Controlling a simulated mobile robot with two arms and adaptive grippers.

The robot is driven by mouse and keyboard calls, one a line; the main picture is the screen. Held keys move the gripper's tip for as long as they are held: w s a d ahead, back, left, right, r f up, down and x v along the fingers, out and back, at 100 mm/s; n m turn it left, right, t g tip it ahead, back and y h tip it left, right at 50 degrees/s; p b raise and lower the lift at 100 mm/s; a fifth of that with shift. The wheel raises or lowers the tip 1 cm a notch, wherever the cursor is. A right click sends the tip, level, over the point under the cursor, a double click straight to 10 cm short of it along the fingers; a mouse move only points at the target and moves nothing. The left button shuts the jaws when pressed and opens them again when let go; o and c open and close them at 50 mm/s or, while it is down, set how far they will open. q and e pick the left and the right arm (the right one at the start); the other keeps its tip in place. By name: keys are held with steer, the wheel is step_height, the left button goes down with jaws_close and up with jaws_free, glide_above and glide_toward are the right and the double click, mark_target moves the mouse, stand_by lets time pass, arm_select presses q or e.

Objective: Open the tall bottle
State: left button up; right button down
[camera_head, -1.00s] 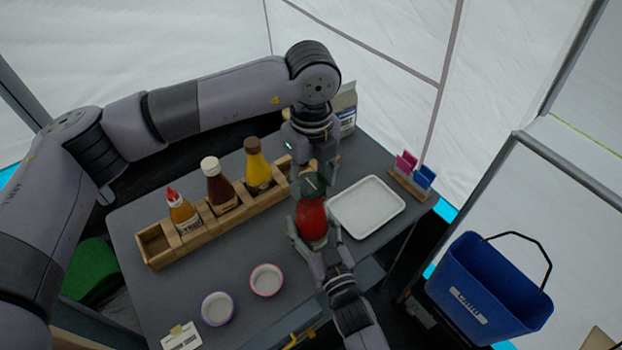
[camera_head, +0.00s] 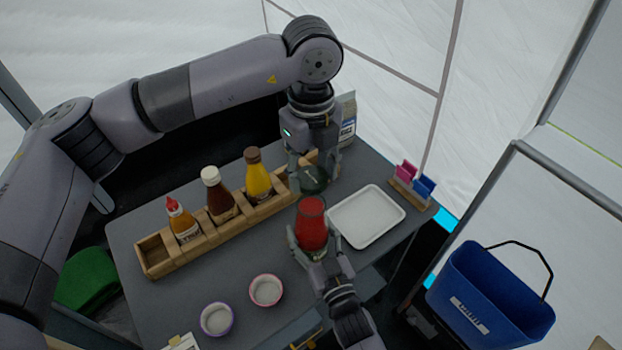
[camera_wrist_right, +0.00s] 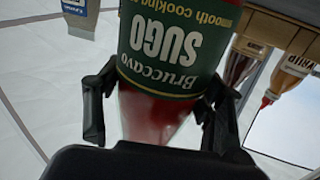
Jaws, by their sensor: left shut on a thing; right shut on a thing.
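The tall red sauce bottle (camera_head: 312,232) stands upright over the table's front part, its green "SUGO" label large in the right wrist view (camera_wrist_right: 172,48). My left gripper (camera_head: 308,172) is above the bottle, shut on the dark green lid (camera_head: 313,181). The lid is tilted and looks lifted off the bottle. The bottle's glass top (camera_head: 311,204) shows bare below it.
A wooden rack (camera_head: 155,259) holds several sauce bottles to the left. A white tray (camera_head: 367,216) lies close right of the bottle. Two small bowls (camera_head: 266,290) (camera_head: 217,318) stand at the front. A blue bucket (camera_head: 490,300) is off the table, right.

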steer(key=shift+c, duration=1.6)
jaws_free()
steer(key=shift+s, duration=0.1)
